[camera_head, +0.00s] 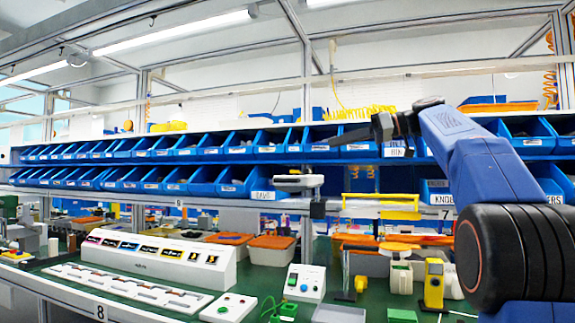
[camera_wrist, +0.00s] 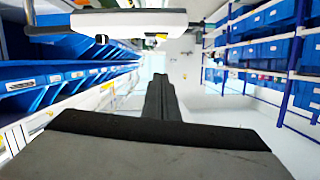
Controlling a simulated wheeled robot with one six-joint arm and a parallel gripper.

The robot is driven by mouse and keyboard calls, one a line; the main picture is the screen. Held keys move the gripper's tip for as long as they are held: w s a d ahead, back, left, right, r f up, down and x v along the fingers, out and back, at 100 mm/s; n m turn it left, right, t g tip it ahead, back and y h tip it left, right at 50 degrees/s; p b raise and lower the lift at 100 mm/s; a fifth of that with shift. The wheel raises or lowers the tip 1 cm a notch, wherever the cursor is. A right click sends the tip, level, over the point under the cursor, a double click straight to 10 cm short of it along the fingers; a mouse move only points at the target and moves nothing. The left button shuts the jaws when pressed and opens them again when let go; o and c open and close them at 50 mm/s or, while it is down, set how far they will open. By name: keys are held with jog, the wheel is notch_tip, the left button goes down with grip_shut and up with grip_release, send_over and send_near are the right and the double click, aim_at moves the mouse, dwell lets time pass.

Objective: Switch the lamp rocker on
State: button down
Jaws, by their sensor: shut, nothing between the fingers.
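My gripper (camera_head: 345,138) is held high in front of the blue bin rows, pointing left. In the wrist view its dark fingers (camera_wrist: 161,92) are together with nothing between them. It is well above the bench and touches nothing I can see. I cannot pick out the lamp rocker for certain. A white sloped panel (camera_head: 225,272) with a row of dark, coloured label windows stands on the bench at left. A strip of white switch-like modules (camera_head: 130,289) lies in front of it.
A flat white box (camera_head: 228,307) carries green and red buttons. A white-and-grey device (camera_head: 299,182) sticks out below the bins.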

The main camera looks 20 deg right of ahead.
jog(key=shift+w+a+r, duration=0.1)
jog(key=shift+w+a, duration=0.1)
send_over(296, 172)
jog(key=d, duration=0.3)
jog(key=shift+a+f, duration=0.2)
jog(key=shift+f, duration=1.05)
jog(key=f, duration=0.2)
jog(key=shift+s+f, duration=0.2)
jog(key=shift+f, duration=0.2)
jog(key=shift+a+f, duration=0.1)
jog(key=shift+f, duration=0.45)
jog(key=shift+s+f+n, duration=0.1)
jog(key=shift+f+n, duration=0.15)
jog(key=shift+n, duration=0.15)
jog(key=shift+a, duration=0.1)
